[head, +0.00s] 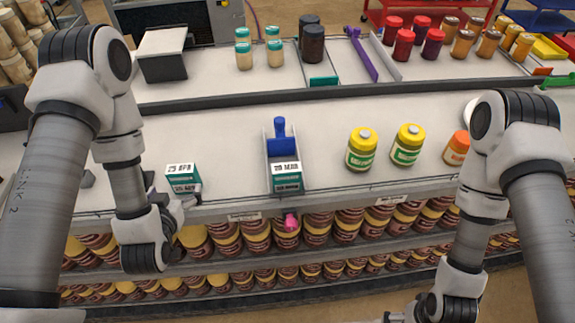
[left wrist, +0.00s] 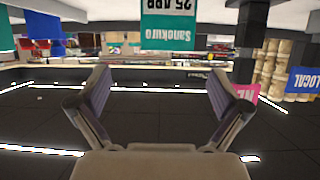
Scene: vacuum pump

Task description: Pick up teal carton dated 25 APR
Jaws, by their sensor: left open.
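A teal and white carton (head: 183,178) stands on the near edge of the counter at the left in the head view; its print is small there. In the left wrist view, a teal face (left wrist: 168,28) at the top, between the finger directions, bears "25 APR" and "Sanokuro" upside down. A second teal carton (head: 286,177) is at the front of a blue-ended channel, its date too small to read surely. My left gripper (head: 187,203) is close to the left carton's near side, open and empty; its fingers (left wrist: 162,88) are spread wide. My right gripper (head: 398,316) is at the bottom edge, partly cut off.
Yellow-lidded jars (head: 362,150) and an orange-lidded jar (head: 457,148) stand to the right. A black and white box (head: 163,55) and more jars are at the back. Shelves of brown jars (head: 228,240) lie below the counter edge. Counter between the two cartons is clear.

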